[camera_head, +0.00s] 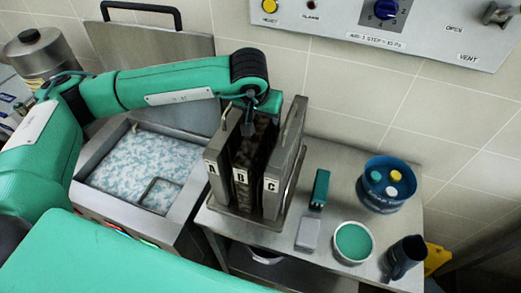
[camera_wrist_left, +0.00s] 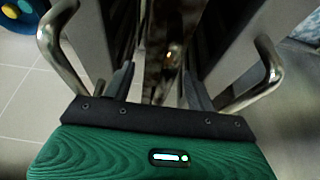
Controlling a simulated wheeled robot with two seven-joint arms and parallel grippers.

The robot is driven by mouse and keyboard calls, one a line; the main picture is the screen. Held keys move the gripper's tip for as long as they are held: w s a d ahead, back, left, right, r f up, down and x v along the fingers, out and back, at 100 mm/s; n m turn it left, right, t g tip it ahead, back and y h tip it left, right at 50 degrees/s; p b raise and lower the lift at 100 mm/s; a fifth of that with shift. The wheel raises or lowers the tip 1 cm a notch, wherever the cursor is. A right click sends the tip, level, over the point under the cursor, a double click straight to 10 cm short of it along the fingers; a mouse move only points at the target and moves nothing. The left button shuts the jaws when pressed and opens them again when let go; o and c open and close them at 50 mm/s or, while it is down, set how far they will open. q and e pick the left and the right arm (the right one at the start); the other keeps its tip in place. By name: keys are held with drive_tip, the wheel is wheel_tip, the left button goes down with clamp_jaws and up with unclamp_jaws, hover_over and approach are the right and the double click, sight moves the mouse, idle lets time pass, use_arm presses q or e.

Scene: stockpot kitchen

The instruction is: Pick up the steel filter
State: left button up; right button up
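Three upright slabs stand side by side in a metal tray (camera_head: 239,218). Slab A (camera_head: 214,173) and slab C (camera_head: 274,178) are grey metal with bar handles. Slab B (camera_head: 241,172), between them, is dark brown and mottled; in the left wrist view it looks shiny (camera_wrist_left: 163,50). No label says which one is the steel filter. My left gripper (camera_head: 250,123) points down over the top of slab B. In the left wrist view its fingers (camera_wrist_left: 160,86) are apart, between the handles of the outer slabs. Contact with slab B cannot be told. My right gripper is out of view.
A basin (camera_head: 88,172) of blue-white liquid is left of the slabs. On the steel table to the right are a green block (camera_head: 320,189), a grey block (camera_head: 308,234), a green-topped bowl (camera_head: 353,242), a dark mug (camera_head: 403,257) and a blue tub (camera_head: 386,186).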

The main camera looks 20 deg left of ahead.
use_arm(q)
clamp_jaws()
drive_tip(key=shift+w+r, duration=0.15)
